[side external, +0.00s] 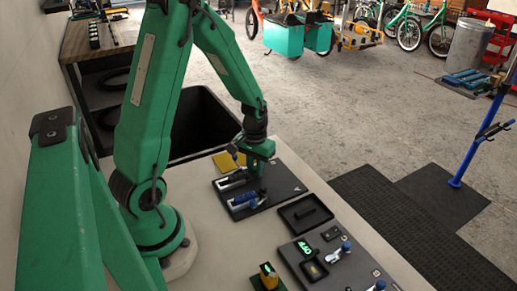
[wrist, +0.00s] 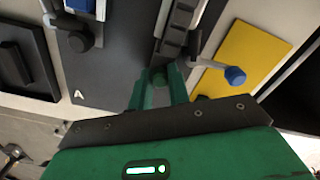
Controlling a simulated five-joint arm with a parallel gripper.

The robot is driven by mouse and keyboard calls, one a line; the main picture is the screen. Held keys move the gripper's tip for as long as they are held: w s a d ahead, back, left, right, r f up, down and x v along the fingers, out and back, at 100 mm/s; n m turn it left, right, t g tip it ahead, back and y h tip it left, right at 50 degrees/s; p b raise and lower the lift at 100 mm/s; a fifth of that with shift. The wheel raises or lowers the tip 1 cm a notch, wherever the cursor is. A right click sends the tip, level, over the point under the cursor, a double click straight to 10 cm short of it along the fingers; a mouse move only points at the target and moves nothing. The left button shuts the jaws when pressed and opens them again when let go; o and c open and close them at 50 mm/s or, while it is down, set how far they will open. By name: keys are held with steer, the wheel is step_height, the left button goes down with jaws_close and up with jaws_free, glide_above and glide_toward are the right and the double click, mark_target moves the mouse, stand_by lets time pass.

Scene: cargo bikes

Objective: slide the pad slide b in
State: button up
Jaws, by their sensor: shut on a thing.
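A dark board (wrist: 110,70) marked A carries two railed fixtures. The dark slide (wrist: 178,35) sits between pale rails in the right fixture in the wrist view; I take it to be pad slide b, though no b mark shows. My gripper (wrist: 159,82) is shut on a small dark knob at the near end of this slide. In the side view my gripper (side external: 253,172) points down over the board, hiding part of the fixture. The other fixture has a blue block (wrist: 80,5) and a dark knob (wrist: 80,41). How far the slide sits along its rails is unclear.
A blue-tipped lever (wrist: 235,75) sticks out beside the right fixture, near a yellow plate (wrist: 245,68). A black tray (side external: 305,212) and a second dark board (side external: 335,268) lie nearer on the bench. A black bin (side external: 205,120) stands beyond the bench edge.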

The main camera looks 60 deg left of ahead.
mark_target(249, 177)
steer(key=shift+s+f, duration=0.25)
steer(key=shift+s, duration=0.95)
steer(key=o, duration=0.7)
steer(key=shift+c, duration=0.2)
steer(key=shift+r, duration=0.15)
steer(key=shift+w+r, duration=0.1)
steer(key=shift+r, duration=2.15)
steer(key=shift+w, duration=0.15)
